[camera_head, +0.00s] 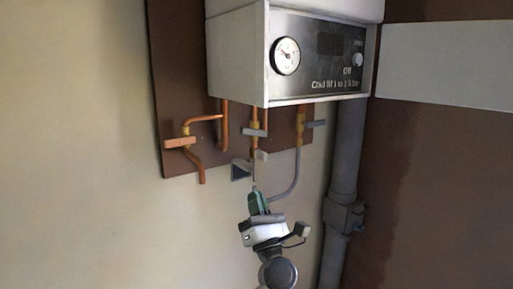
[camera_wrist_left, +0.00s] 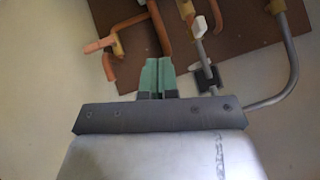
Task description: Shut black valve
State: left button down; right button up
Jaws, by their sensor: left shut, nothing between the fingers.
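Several valves sit on copper pipes below the boiler. One has an orange handle (camera_head: 181,142), two have grey handles, one in the middle (camera_head: 254,132) and one at the right (camera_head: 317,123). Lower down, a pale lever (camera_head: 260,155) stands by a dark grey block (camera_head: 240,170). No handle is clearly black in the head view. My left gripper (camera_head: 256,200) is shut and empty, just below the block and lever, apart from them. Its green fingers (camera_wrist_left: 157,76) point up at the pipes.
The white boiler (camera_head: 236,55) with gauge and dark panel hangs above on a brown board (camera_head: 178,75). A curved grey hose (camera_head: 292,180) runs close right of the gripper. A thick grey pipe (camera_head: 346,150) stands further right. The wall at left is clear.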

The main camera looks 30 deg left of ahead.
pick_arm(q)
jog(key=p, duration=0.6)
send_near(249, 131)
jog(key=w+a+r, duration=0.2)
jog(key=w+a, duration=0.1)
jog(key=a, duration=0.2)
jog(key=shift+w+r, duration=0.25)
jog(key=shift+r, duration=0.35)
